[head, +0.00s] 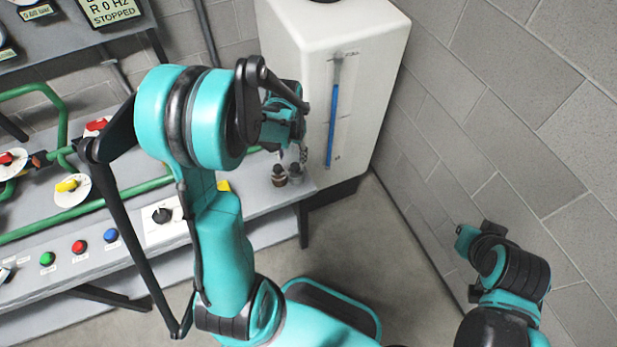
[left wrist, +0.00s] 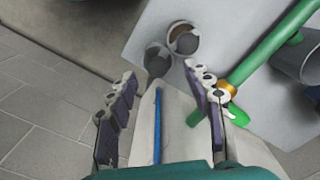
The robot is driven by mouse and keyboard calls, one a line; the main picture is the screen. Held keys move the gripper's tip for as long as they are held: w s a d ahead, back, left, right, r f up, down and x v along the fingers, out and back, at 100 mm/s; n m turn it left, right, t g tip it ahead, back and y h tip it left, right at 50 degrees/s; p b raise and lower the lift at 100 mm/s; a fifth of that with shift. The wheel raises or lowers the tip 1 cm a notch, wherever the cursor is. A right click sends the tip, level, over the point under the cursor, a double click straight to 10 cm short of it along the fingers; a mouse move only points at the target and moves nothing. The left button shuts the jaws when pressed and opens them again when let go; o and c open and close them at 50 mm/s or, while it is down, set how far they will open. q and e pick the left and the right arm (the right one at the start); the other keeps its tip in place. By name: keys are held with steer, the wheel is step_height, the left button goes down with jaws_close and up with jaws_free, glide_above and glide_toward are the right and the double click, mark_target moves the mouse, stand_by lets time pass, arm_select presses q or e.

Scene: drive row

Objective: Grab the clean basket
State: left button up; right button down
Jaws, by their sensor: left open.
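Two small round cups that look like baskets stand side by side at the bench's right end. The left one (head: 279,176) looks brownish; in the left wrist view it (left wrist: 183,39) has a pale rim and dark brown inside. The right one (head: 295,174) looks plain grey and also shows in the left wrist view (left wrist: 156,60); it seems the cleaner one. My left gripper (head: 302,152) is above them, open and empty. In the left wrist view its fingers (left wrist: 161,74) are spread, with the grey basket just beyond the gap. My right arm's end is at lower right; its fingers cannot be made out.
A white tank (head: 355,60) with a blue level gauge stands right behind the baskets. The grey bench (head: 245,200) carries green pipes (head: 130,192), valves and coloured buttons to the left. A block wall (head: 520,150) closes the right side. The floor before the tank is clear.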

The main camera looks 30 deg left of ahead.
mark_target(295, 165)
arm_select(q)
step_height(295, 165, down, 2)
steer(key=shift+w+f+b, duration=0.1)
steer(key=shift+b, duration=0.25)
steer(key=f, duration=0.1)
steer(key=f+b, duration=0.1)
steer(key=f, duration=0.1)
steer(key=w+f+b, duration=0.1)
steer(key=f, duration=0.1)
steer(key=shift+d, duration=0.3)
steer(key=shift+r, duration=0.15)
jaws_close()
